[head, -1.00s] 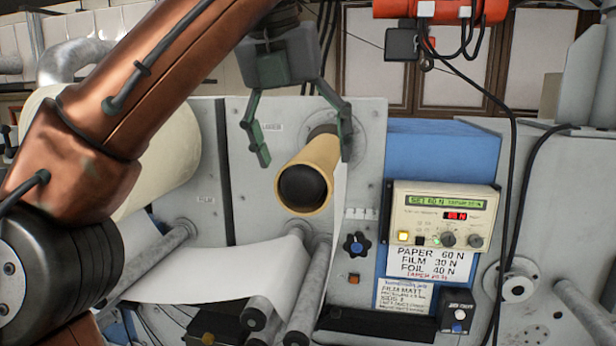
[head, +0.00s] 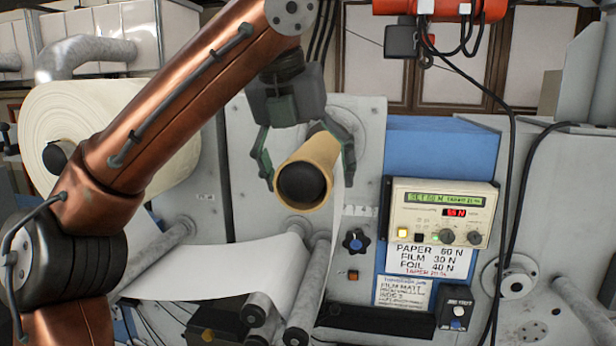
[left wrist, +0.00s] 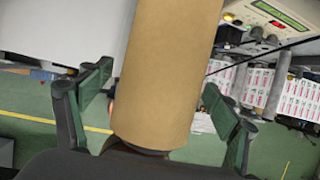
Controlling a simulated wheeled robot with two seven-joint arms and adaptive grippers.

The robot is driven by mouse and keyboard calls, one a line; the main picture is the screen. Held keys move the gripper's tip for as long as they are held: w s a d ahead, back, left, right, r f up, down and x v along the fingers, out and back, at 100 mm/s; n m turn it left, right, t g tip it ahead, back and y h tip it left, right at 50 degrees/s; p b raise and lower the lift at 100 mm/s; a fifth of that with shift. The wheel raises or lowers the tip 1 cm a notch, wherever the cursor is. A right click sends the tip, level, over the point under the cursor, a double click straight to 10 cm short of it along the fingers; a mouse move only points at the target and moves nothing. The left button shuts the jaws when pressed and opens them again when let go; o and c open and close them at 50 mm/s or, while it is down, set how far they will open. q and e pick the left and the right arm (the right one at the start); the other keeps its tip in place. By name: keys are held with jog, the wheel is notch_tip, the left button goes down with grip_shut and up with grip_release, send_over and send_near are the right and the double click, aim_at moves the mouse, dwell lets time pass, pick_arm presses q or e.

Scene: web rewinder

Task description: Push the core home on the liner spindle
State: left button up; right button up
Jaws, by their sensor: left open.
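The tan cardboard core (head: 322,152) sits on the liner spindle, whose dark round end (head: 301,183) shows inside the core's near mouth. The spindle's root at the panel is hidden in the head view. My left gripper (head: 306,180) reaches down from above with its green fingers apart, one on each side of the core. In the left wrist view the core (left wrist: 168,75) runs between the open fingers (left wrist: 160,105), with a gap at the left finger. My right gripper is not in view.
A control box with lit displays (head: 440,215) and a blue cabinet (head: 440,150) stand right of the core. A white web (head: 225,268) runs over rollers (head: 308,300) below. A large cream roll (head: 110,120) is at left. Black cables hang at right.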

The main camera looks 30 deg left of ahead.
pick_arm(q)
jog(key=c, duration=1.4)
jog(key=shift+w, duration=0.15)
jog(key=shift+w+a, duration=0.2)
jog(key=shift+w, duration=0.4)
jog(key=shift+w+a, duration=0.2)
jog(key=shift+w, duration=0.4)
jog(key=shift+s, duration=0.1)
jog(key=o, duration=1.3)
jog(key=shift+w, duration=0.25)
jog(key=shift+o, duration=0.4)
jog(key=shift+s, duration=0.1)
jog(key=shift+s, duration=0.1)
